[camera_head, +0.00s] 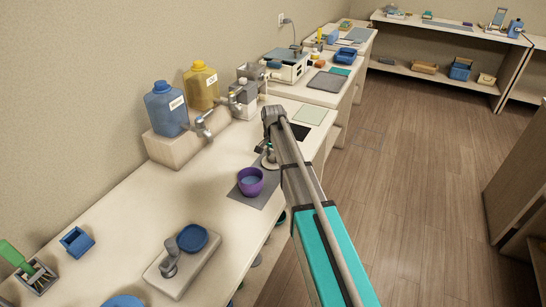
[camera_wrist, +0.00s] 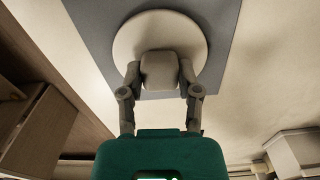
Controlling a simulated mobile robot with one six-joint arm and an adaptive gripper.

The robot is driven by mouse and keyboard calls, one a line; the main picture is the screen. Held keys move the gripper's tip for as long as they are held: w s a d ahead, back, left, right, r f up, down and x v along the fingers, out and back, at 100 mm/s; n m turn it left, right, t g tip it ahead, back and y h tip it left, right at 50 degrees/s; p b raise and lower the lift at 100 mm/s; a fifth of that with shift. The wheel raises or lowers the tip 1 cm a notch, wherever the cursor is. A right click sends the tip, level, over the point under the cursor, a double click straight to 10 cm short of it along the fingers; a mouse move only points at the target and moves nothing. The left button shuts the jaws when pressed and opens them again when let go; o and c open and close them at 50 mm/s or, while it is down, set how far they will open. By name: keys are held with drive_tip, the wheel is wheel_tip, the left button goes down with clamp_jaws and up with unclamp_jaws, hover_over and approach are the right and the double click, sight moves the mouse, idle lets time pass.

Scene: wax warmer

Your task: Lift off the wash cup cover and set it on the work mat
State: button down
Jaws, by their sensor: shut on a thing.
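The cover is a pale round disc (camera_wrist: 128,38) with a block-like knob on top, seen in the wrist view. My gripper (camera_wrist: 160,74) is shut on the knob, one finger on each side. The grey work mat (camera_wrist: 226,15) lies beneath the cover; I cannot tell whether they touch. In the head view the cover (camera_head: 268,164) shows partly behind my arm, and my gripper (camera_head: 268,148) is just above it.
A blue jug (camera_head: 166,110) and a yellow jug (camera_head: 202,86) with taps stand on a raised block (camera_head: 167,148) at the left. A pale tray (camera_head: 181,269) with a blue round dish (camera_head: 194,238) lies nearer. The bench between the tray and purple cup is clear.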

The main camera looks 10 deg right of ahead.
drive_tip(key=shift+c, duration=1.1)
unclamp_jaws()
drive_tip(key=shift+r, duration=0.15)
drive_tip(key=shift+r+p, duration=3.8)
drive_tip(key=shift+p, duration=0.2)
drive_tip(key=shift+s, duration=0.1)
drive_tip(key=s+d+n, duration=0.1)
drive_tip(key=s+n, duration=0.7)
drive_tip(key=s, duration=2.1)
drive_tip(key=shift+d, duration=0.3)
